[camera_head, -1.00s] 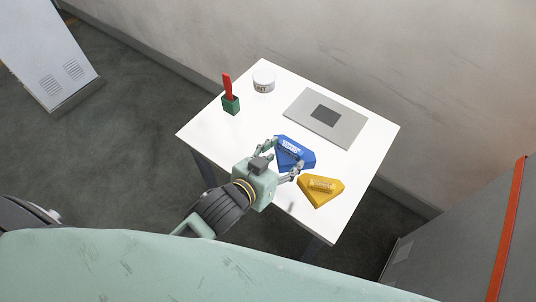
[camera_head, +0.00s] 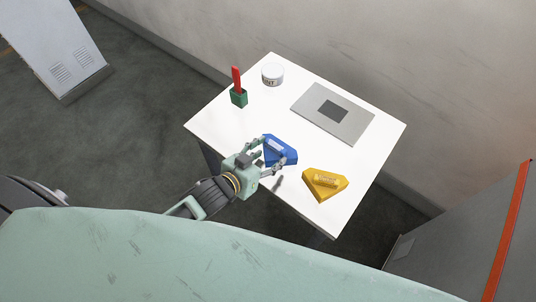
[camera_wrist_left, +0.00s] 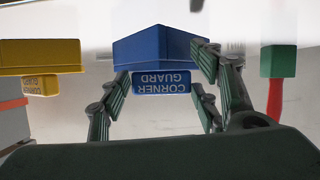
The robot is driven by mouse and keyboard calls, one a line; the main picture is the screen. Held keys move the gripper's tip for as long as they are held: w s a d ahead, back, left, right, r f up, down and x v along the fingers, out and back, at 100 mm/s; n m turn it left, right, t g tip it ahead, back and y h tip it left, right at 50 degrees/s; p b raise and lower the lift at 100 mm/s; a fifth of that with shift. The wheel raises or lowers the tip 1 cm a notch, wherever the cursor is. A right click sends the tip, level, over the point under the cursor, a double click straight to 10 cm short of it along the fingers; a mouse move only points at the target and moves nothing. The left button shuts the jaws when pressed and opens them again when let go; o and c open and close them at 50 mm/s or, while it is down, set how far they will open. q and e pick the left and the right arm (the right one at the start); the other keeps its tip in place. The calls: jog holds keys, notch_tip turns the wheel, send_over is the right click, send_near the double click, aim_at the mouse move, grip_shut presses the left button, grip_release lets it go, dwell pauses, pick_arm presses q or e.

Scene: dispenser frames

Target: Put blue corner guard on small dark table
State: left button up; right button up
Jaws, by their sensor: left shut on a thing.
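The blue corner guard (camera_head: 284,158) is a wedge-shaped block with a "CORNER GUARD" label, over the white table (camera_head: 222,132) near its left front edge. My left gripper (camera_head: 269,157) is shut on it, with fingers on both sides of the guard. The left wrist view shows the guard (camera_wrist_left: 160,47) between the fingers (camera_wrist_left: 160,88). A dark shadow on the tabletop below the hand suggests the guard is a little raised. No small dark table shows in these views. My right gripper is out of view.
A yellow corner guard (camera_head: 326,190) lies close to the right on the white table. A green holder with a red item (camera_head: 238,97), a white round tub (camera_head: 272,75) and a grey plate (camera_head: 312,98) stand farther back. A grey cabinet (camera_head: 455,250) is at the right.

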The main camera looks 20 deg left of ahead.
pick_arm(q)
jog(key=shift+f, duration=0.15)
jog(key=o, duration=1.5)
jog(key=b+v, duration=0.1)
jog(key=v, duration=1.1)
jog(key=shift+r, duration=0.2)
